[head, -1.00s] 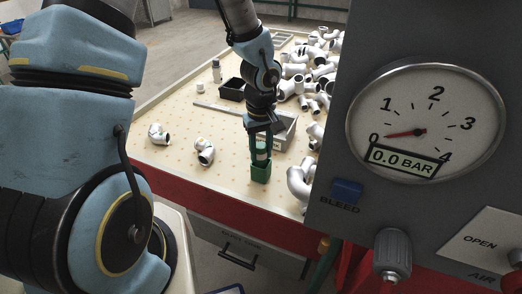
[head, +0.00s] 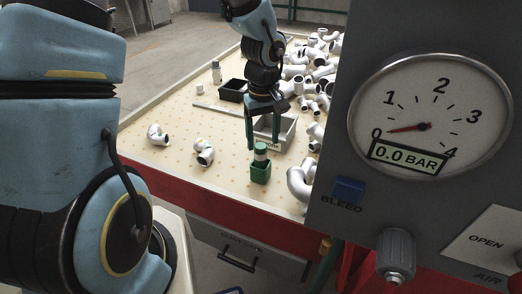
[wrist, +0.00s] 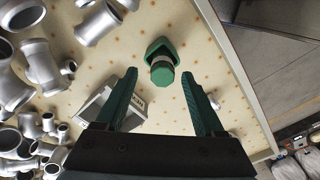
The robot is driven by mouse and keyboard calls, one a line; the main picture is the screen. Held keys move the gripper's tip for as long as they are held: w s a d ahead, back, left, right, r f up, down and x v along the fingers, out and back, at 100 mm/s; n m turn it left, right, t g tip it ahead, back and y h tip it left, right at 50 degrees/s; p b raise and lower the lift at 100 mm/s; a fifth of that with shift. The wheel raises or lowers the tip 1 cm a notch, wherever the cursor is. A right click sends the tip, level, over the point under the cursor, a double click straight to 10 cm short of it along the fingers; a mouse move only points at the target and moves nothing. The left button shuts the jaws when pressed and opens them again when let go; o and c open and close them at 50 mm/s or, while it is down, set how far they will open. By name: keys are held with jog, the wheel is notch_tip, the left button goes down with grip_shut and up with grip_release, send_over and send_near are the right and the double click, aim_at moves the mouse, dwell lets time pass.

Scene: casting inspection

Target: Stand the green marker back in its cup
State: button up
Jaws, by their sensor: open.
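The green marker (head: 261,151) stands upright in its small green cup (head: 260,173) near the front edge of the table. Its pale band and green top show above the rim. My gripper (head: 263,147) is open and empty, with its green fingers above and a little behind the cup, apart from the marker. In the wrist view the marker's green top (wrist: 162,74) shows just beyond and between the open fingertips (wrist: 159,74), with the cup (wrist: 161,48) around its lower part.
A grey metal tray (head: 289,133) and a black bin (head: 232,91) stand behind the cup. Pale pipe fittings (head: 204,152) lie to the left, and many more are heaped at the right. A grey gauge panel (head: 340,215) stands at the right front.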

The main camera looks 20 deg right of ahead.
notch_tip(320, 180, up, 6)
jog(key=shift+f, duration=0.15)
jog(key=w+a+r+m+t, duration=0.1)
jog(key=a+r, duration=0.1)
jog(key=a, duration=2.3)
jog(key=shift+w+a+r+m+t, duration=0.2)
jog(key=shift+w+a+m+t, duration=0.1)
jog(key=shift+w+a, duration=0.05)
